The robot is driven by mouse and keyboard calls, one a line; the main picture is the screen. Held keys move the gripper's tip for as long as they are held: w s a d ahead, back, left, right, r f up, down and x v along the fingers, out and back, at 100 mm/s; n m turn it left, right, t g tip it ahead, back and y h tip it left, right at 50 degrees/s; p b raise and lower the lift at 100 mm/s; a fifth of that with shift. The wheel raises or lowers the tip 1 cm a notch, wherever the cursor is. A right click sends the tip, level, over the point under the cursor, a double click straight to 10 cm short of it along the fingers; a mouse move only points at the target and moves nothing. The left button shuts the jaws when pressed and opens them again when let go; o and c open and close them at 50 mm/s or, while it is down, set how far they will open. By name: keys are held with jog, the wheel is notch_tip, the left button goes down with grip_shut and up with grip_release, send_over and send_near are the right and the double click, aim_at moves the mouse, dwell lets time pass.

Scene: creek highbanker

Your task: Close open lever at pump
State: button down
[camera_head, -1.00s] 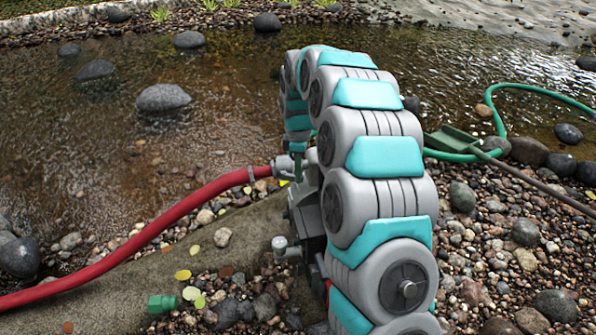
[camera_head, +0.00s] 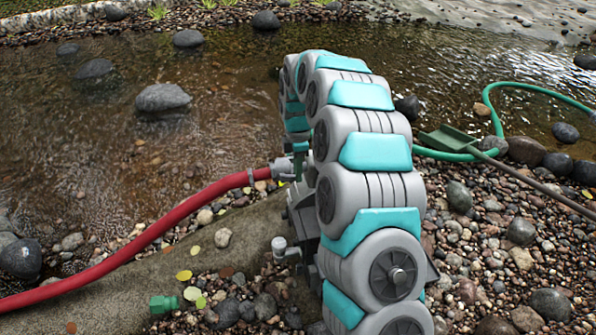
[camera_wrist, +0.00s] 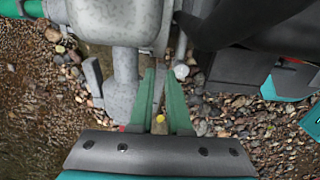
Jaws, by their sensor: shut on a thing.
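The grey metal pump (camera_head: 305,215) stands on the bank behind my arm, which hides much of it. A red hose (camera_head: 150,235) joins it on the left. In the wrist view, the pump's pale grey casting (camera_wrist: 115,25) fills the upper left. My gripper (camera_wrist: 162,82) has two green fingers pointing at the pump, shut on a narrow grey lever (camera_wrist: 158,92) that shows between them. The lever's far end and exact angle are hard to make out. In the head view, my gripper is mostly hidden behind the arm and beside the pump.
A green hose (camera_head: 490,100) and a green long-handled tool (camera_head: 447,138) lie at the right. A loose green fitting (camera_head: 163,304) lies on the slab in front. Shallow creek water (camera_head: 80,140) with rocks is behind. Pebbles cover the bank at the right.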

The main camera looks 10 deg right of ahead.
jog(key=c, duration=0.9)
grip_release()
jog(key=shift+o, duration=0.2)
